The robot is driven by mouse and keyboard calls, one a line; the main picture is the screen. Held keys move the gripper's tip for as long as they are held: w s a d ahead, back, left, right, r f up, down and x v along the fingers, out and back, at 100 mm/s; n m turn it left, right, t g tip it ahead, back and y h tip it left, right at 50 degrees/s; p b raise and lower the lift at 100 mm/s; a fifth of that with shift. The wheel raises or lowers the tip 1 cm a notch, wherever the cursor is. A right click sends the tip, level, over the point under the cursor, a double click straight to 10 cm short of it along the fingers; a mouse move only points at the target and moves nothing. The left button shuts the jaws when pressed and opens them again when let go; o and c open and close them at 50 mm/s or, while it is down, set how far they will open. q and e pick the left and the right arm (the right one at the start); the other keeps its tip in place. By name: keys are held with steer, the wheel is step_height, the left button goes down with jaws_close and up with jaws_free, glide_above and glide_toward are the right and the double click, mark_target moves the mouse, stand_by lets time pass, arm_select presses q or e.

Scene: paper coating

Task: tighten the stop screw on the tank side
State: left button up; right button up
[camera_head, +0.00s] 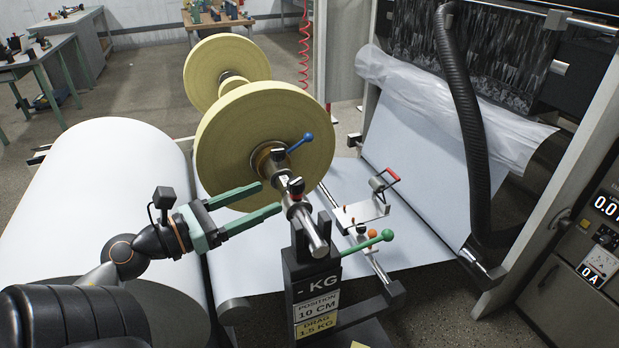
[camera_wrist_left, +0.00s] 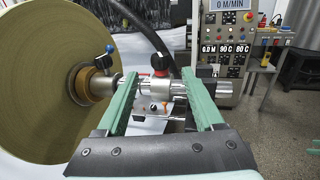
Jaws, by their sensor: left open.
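A blue-ended lever (camera_head: 301,142) stands at the hub of the near yellow roll (camera_head: 225,140). I cannot tell which screw is on the tank side.
A black stand (camera_head: 297,275) with a label carries the shaft end. A green-ended lever (camera_head: 370,245) sticks out at its right. A white paper roll (camera_head: 90,190) is at the left. A black hose (camera_head: 465,120) hangs at the right, beside the control cabinet (camera_head: 575,265).

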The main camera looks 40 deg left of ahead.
mark_target(301, 179)
arm_select(q)
steer(key=x, duration=0.1)
steer(key=p+x, duration=0.1)
steer(key=x, duration=0.1)
steer(key=p+x, duration=0.1)
steer(key=shift+w+d+r, duration=0.1)
steer(key=shift+w+r, duration=0.1)
steer(key=shift+r, duration=0.05)
steer(key=p+x, duration=0.2)
steer(key=x, duration=0.2)
steer(key=shift+w, duration=0.35)
steer(key=shift+w+d+p, duration=0.1)
steer(key=shift+w+p, duration=0.25)
steer(key=shift+p, duration=0.1)
steer(key=shift+w+d+f, duration=0.2)
steer(key=shift+w, duration=0.35)
arm_select(e)
steer(key=shift+m+h, duration=0.3)
steer(key=shift+h, duration=0.2)
steer(key=d+r, duration=0.1)
steer(key=s+d+r, duration=0.1)
steer(key=r, duration=0.1)
steer(key=shift+s+d+r, duration=0.15)
steer(key=shift+d, duration=0.2)
arm_select(q)
jaws_close()
steer(key=shift+f, duration=0.1)
